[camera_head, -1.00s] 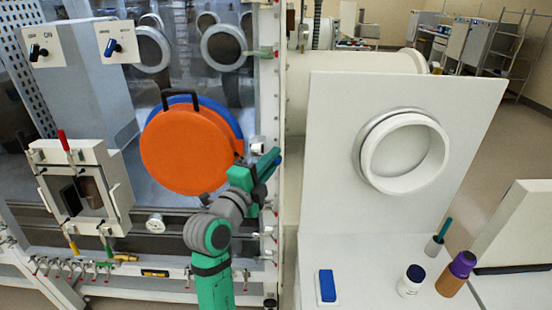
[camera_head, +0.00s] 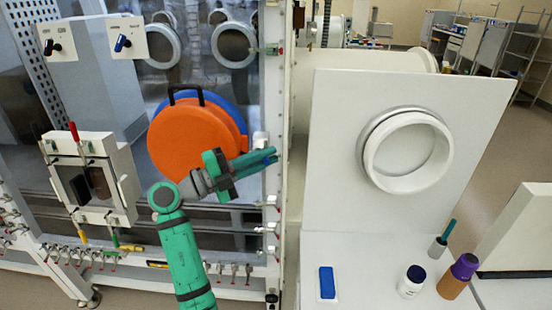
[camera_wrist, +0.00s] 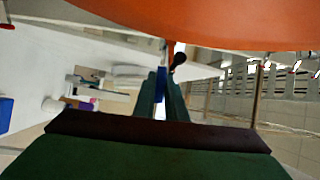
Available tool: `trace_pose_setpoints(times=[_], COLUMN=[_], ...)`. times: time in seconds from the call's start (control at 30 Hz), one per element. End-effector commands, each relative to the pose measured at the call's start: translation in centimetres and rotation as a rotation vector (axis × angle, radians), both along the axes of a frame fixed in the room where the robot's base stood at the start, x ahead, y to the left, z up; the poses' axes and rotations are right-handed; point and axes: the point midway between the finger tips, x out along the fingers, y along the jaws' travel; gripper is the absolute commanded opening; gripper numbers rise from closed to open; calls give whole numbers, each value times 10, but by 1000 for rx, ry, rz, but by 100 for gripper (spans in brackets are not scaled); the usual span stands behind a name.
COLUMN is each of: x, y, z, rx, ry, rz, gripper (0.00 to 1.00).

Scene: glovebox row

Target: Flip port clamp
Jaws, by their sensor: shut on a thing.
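A round orange port cover (camera_head: 190,140) with a black handle is on the glovebox front, with a blue disc (camera_head: 232,110) behind it. The small pale port clamp (camera_head: 260,140) sits by the cover's right edge, partly hidden by my gripper. My green gripper (camera_head: 268,158) reaches across the cover's lower right edge, fingers pointing right. In the wrist view its fingers (camera_wrist: 160,95) are close together, with a narrow blue piece between them. A dark knob (camera_wrist: 179,62) shows just beyond the fingertips. The exact contact on the clamp is hard to see.
A white frame post (camera_head: 275,80) stands just right of the gripper. A white panel with a round port ring (camera_head: 407,150) is farther right. A small white-framed chamber (camera_head: 95,180) is at left. Bottles (camera_head: 411,281) stand on the white shelf.

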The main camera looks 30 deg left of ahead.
Motion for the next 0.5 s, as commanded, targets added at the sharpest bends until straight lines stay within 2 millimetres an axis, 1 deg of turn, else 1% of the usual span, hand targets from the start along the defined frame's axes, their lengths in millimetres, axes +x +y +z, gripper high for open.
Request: trace_pose_setpoints(times=[0.43, 0.47, 0.5], x=[0, 0, 0], y=[1, 1, 1], z=[-1, -1, -1], rx=[0, 0, -1], ry=[3, 3, 3], rz=[-10, -9, -9], gripper=[0, 16, 19])
